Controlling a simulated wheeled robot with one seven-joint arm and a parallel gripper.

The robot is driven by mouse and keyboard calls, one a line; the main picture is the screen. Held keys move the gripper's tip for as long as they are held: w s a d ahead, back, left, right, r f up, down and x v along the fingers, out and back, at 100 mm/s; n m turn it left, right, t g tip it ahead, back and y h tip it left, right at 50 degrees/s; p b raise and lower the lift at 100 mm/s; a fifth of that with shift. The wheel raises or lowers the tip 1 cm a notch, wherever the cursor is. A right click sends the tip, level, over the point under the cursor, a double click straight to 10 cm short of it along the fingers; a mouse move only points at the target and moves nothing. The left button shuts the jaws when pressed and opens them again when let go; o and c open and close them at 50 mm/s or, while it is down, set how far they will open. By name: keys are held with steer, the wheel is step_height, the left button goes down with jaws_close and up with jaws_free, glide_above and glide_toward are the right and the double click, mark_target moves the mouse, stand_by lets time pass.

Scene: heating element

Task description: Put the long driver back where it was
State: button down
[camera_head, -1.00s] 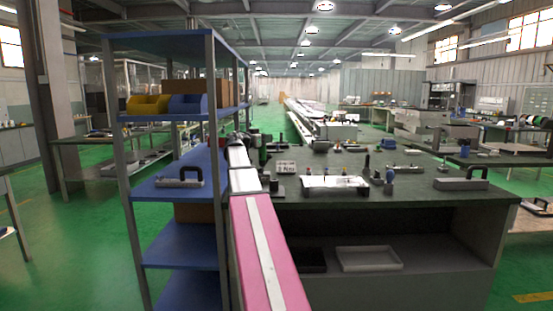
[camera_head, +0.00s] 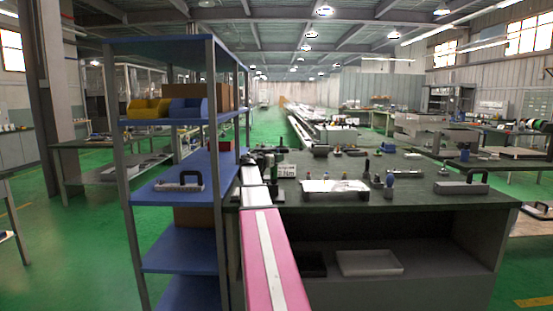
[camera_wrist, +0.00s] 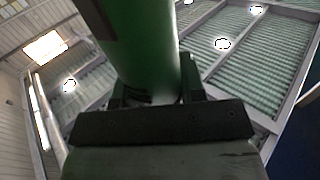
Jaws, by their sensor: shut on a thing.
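My gripper (camera_wrist: 155,95) is shut on a thick green cylinder in the wrist view. I take this cylinder to be the long driver (camera_wrist: 145,45). It stands up between the two fingers, and its far end runs out of the top of the picture. The wrist view looks up past it at the ceiling. In the head view my pink and white arm reaches forward between the shelf and the bench. The gripper and driver are small and dark there, by the bench's left end, and I cannot make them out clearly.
The blue shelf rack (camera_head: 180,257) stands close on the arm's left.

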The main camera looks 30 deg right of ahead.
steer(key=c, duration=0.7)
jaws_free()
steer(key=shift+f, duration=0.15)
steer(key=shift+s+a, duration=0.1)
steer(key=shift+a, duration=0.2)
steer(key=v, duration=1.1)
steer(key=shift+a, duration=0.2)
steer(key=shift+s, duration=0.1)
